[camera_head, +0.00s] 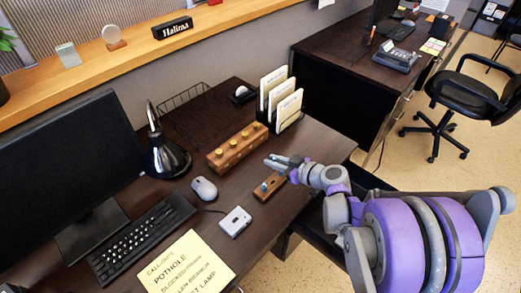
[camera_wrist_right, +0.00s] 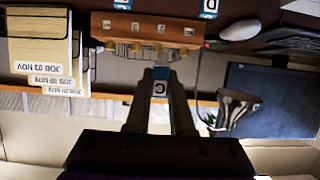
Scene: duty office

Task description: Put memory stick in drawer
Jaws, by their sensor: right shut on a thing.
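My right gripper (camera_head: 276,162) is above the desk, just right of the long wooden block. In the right wrist view its fingers (camera_wrist_right: 160,85) are shut on a memory stick (camera_wrist_right: 159,89) with a blue end and a white label marked "C". A small wooden holder (camera_head: 268,188) stands on the desk below the gripper, with a blue stick (camera_head: 264,187) upright in it. In the wrist view a blue stick marked "D" (camera_wrist_right: 210,8) shows at the top edge. A dark surface lies beside the desk behind my arm; I cannot tell whether it is the drawer. My left gripper is not in view.
The long wooden block (camera_head: 238,147) with brass knobs and the file rack (camera_head: 280,98) stand near the gripper. A mouse (camera_head: 204,189), small white device (camera_head: 235,221), keyboard (camera_head: 140,237), yellow note (camera_head: 186,268) and lamp (camera_head: 167,158) crowd the left. A chair (camera_head: 470,98) stands at right.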

